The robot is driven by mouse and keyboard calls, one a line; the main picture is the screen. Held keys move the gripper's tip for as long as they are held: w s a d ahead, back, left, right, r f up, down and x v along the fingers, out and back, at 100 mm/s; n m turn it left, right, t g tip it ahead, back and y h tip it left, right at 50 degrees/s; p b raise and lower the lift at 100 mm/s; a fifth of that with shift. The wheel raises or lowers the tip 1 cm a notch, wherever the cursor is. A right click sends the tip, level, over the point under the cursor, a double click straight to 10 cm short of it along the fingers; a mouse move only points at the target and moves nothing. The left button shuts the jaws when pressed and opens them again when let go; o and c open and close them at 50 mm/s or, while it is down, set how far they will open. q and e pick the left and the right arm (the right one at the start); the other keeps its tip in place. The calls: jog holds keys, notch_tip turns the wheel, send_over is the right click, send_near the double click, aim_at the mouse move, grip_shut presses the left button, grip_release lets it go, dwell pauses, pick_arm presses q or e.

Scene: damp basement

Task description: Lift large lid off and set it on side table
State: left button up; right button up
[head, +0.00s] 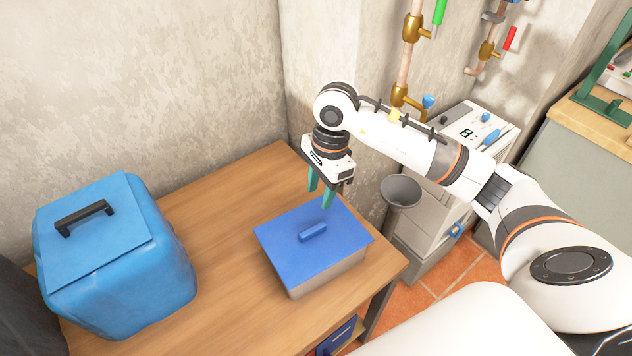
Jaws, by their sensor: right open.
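A big blue container stands at the left of the wooden table (216,285), with a flat blue lid (95,250) on top that has a black handle (84,217). A smaller grey box (328,279) stands to the right on the same table, covered by a flat blue lid (285,251) with a small blue handle (312,232). My right gripper (320,195) is open and empty, its teal fingers pointing down above the back edge of the grey box's lid. I cannot tell whether the fingertips touch this lid. My left gripper is out of view.
Bare table top lies between the two containers. A grey funnel (401,191) and a white machine (427,232) stand right of the table. Pipes with brass valves (414,28) run up the wall. A workbench (590,119) is at the far right.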

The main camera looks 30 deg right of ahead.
aim_at(313, 228)
jog(key=f, duration=0.3)
jog(key=a+f+p, duration=0.1)
jog(key=f, duration=0.7)
jog(key=shift+s+a+f+p, duration=0.1)
jog(key=shift+a+f+p, duration=0.15)
jog(key=shift+a+p, duration=0.15)
grip_shut()
